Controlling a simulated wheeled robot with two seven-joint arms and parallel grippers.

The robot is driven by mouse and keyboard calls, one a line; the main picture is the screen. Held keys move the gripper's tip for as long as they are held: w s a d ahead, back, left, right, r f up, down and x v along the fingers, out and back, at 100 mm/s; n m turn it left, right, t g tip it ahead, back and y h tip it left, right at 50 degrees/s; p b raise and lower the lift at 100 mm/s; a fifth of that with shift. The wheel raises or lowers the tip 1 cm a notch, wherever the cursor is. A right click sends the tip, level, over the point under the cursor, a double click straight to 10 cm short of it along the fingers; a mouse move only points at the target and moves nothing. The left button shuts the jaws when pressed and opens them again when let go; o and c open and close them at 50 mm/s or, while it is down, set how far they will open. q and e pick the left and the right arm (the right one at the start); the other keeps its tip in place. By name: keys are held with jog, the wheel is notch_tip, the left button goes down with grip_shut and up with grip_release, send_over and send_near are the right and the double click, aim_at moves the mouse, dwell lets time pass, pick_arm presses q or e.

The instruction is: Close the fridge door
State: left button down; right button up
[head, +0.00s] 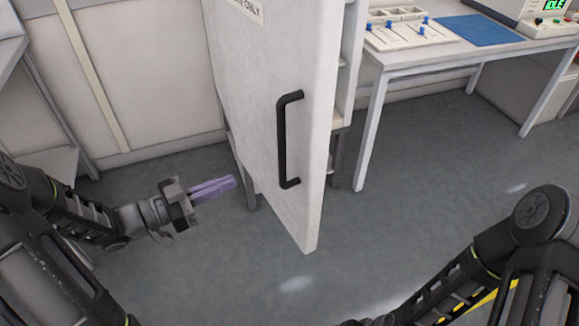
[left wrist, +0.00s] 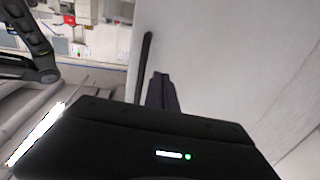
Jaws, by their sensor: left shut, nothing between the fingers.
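The white fridge door (head: 260,110) stands open, swung out toward me in the middle of the head view. Its black vertical handle (head: 284,140) is on the face toward the left. My left gripper (head: 232,182) is shut and empty, with its purple fingers pointing right toward the door's lower left part. In the left wrist view the fingers (left wrist: 162,92) appear in front of the door (left wrist: 220,60), with the dark handle (left wrist: 146,55) just to their left. I cannot tell whether the fingertips touch the door. My right arm shows at the lower right, but its gripper is out of view.
A table (head: 440,52) with a white tray of blue-topped parts (head: 408,32), a blue mat (head: 480,29) and a machine (head: 550,18) stands at the back right. A grey shelf unit (head: 50,130) is at the left. The floor (head: 400,220) right of the door is clear.

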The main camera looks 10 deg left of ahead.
aim_at(291, 156)
dwell(0.3)
pick_arm(q)
jog(key=x, duration=1.4)
jog(key=shift+w+b, duration=0.15)
jog(key=shift+b, duration=0.25)
jog(key=shift+w, duration=0.1)
